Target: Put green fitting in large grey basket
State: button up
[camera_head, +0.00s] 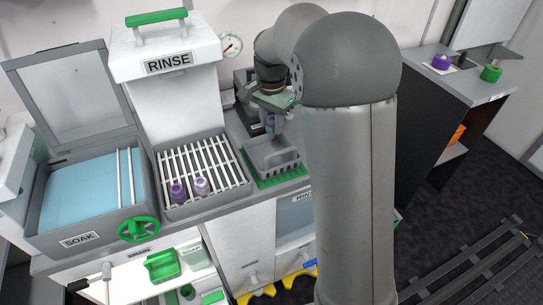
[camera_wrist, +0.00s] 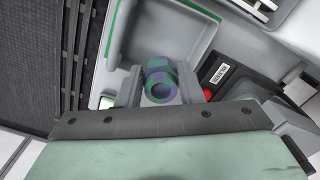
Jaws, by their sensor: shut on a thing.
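My gripper (camera_head: 271,130) points down over the grey basket (camera_head: 283,166), which stands on a green mat on the counter. The wrist view shows my gripper (camera_wrist: 159,98) shut on a ring-shaped fitting (camera_wrist: 158,66) with green and purple tints. The fitting is mostly hidden by the fingers in the head view. The basket also shows in the wrist view (camera_wrist: 125,48), just beyond the fitting, with its inside looking empty. Another green fitting (camera_head: 491,74) stands on the dark cabinet at the right.
A purple fitting (camera_head: 441,63) is on the cabinet (camera_head: 425,105). Two purple fittings (camera_head: 190,189) stand on the rinse rack (camera_head: 225,170). The soak basin (camera_head: 85,190) has an open lid. A black device (camera_wrist: 240,85) with a red button is right of the basket in the wrist view.

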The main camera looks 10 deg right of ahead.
aim_at(270, 134)
jog(key=shift+m, duration=0.5)
jog(key=f, duration=0.6)
jog(key=shift+a+f+p, duration=0.2)
jog(key=shift+p, duration=0.1)
jog(key=shift+f, duration=2.05)
jog(key=shift+f, duration=0.1)
jog(key=shift+f, duration=0.15)
jog(key=o, duration=0.9)
jog(key=shift+o, duration=0.2)
